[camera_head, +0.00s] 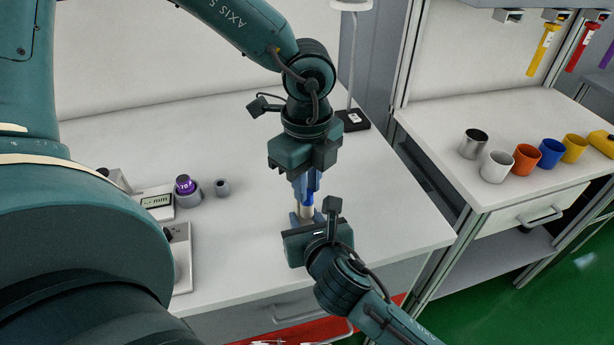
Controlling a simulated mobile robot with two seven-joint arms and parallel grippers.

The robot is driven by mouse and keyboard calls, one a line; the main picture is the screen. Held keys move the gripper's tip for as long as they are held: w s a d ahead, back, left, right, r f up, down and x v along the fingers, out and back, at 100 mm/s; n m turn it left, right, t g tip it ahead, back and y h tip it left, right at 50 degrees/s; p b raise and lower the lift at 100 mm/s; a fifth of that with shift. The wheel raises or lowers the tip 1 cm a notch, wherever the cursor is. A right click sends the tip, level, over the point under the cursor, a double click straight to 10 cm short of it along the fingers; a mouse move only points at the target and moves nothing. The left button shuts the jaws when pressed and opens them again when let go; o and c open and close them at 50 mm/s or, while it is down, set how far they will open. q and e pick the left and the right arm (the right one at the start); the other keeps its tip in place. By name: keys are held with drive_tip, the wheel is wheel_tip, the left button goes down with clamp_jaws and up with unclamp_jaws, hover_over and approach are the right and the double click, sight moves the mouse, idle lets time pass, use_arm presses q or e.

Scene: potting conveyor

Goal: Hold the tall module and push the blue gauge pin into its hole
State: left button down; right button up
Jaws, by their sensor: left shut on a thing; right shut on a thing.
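My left gripper (307,188) points down over the white table and is shut on the blue gauge pin (309,198), a small patch of vivid blue between its fingers. Directly below is the tall module (306,211), of which a pale beige part shows. My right gripper (305,219) reaches in from the lower right and is shut on the module. The pin is just above or touching the module's top; I cannot tell which. The hole and most of the module are hidden by the grippers.
A lamp base (352,120) stands behind. Several coloured cups, one orange (526,159), stand on the right bench. The table between is clear.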

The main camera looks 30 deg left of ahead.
use_arm(q)
drive_tip(key=c, duration=1.2)
unclamp_jaws()
drive_tip(key=shift+c, duration=0.2)
drive_tip(key=shift+r, duration=0.1)
wheel_tip(320, 180, up, 12)
use_arm(e)
drive_tip(key=o, duration=0.9)
